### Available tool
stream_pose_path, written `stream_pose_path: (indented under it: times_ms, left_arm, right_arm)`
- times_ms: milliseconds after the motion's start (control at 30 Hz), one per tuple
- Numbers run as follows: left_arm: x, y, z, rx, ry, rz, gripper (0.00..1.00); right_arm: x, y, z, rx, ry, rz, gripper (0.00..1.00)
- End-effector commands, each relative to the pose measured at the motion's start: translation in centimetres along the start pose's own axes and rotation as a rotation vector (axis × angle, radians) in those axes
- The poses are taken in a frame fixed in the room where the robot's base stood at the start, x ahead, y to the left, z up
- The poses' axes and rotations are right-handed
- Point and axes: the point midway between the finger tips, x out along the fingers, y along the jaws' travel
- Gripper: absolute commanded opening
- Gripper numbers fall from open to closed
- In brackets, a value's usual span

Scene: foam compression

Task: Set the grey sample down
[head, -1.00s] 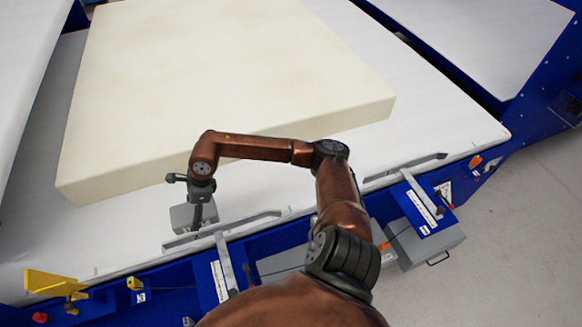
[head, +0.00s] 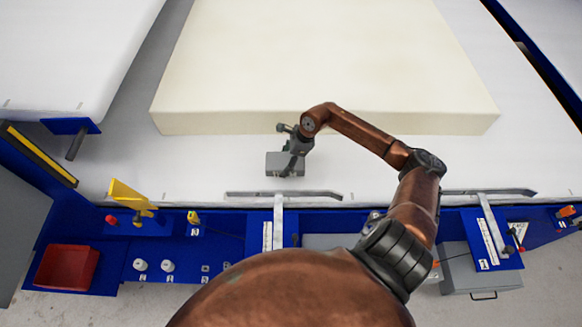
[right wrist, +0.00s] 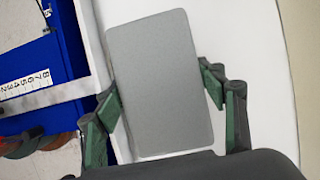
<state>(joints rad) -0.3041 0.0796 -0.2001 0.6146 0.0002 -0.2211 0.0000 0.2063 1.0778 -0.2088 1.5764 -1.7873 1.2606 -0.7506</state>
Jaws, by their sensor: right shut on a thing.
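The grey sample (head: 276,165) is a small flat-faced block between the front face of the big cream foam block (head: 330,70) and the table's front rail. My right gripper (head: 290,168) is shut on the grey sample. In the right wrist view the sample (right wrist: 155,80) lies between the two green-padded fingers (right wrist: 162,100), its broad grey face toward the camera. I cannot tell whether its underside touches the white table (head: 200,175). My left gripper is not in view.
A metal rail (head: 300,194) runs along the table's front edge. A blue console with knobs, a yellow bracket (head: 130,197) and a red bin (head: 66,267) lies in front. White table surface is free to the left and right of the sample.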

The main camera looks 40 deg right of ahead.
Motion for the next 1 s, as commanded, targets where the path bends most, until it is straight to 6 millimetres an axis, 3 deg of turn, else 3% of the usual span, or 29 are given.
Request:
stream_pose_path:
  times_ms: [33,133,367,633,967,1000]
  left_arm:
    - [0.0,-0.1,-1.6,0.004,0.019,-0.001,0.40]
    - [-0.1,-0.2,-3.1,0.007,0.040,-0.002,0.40]
    - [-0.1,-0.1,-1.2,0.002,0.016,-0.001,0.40]
    - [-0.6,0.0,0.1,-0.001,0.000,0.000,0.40]
    - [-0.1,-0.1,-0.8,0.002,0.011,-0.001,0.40]
    - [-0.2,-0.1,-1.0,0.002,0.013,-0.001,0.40]
  right_arm:
    - [0.4,-0.2,-0.8,0.004,0.000,0.000,0.44]
    - [1.1,-0.7,-1.7,0.002,0.000,0.000,0.44]
    - [1.9,-1.2,-3.0,0.003,0.002,0.001,0.44]
    - [4.7,-1.3,-4.2,0.001,0.000,0.000,0.44]
    - [5.1,-1.3,-4.5,0.000,0.002,-0.001,0.44]
    - [5.0,-1.3,-4.4,0.000,0.002,-0.001,0.66]
